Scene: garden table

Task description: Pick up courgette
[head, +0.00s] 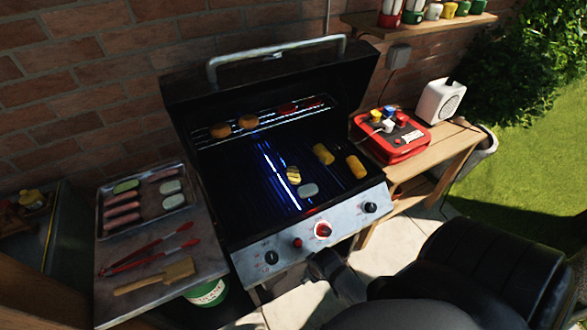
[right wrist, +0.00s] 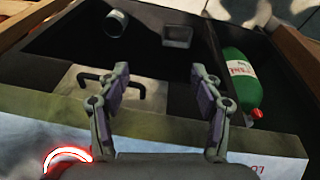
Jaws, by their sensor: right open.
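Flat pale green slices that look like courgette lie at the right side of the metal tray (head: 148,222) on the left side shelf; one slice (head: 170,187) is above another (head: 173,201). A greener piece (head: 126,186) lies at the tray's upper left. A similar pale slice (head: 308,190) lies on the grill grate, next to a yellow striped piece (head: 293,175). My right gripper (right wrist: 160,75) is open and empty in the right wrist view, in front of the grill and apart from all the food. My left gripper is not in view.
Red tongs (head: 150,258) and a wooden spatula (head: 155,277) lie below the tray. Corn pieces (head: 323,154) and patties (head: 220,130) are on the grill. The grill's front panel (head: 300,237) has knobs.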

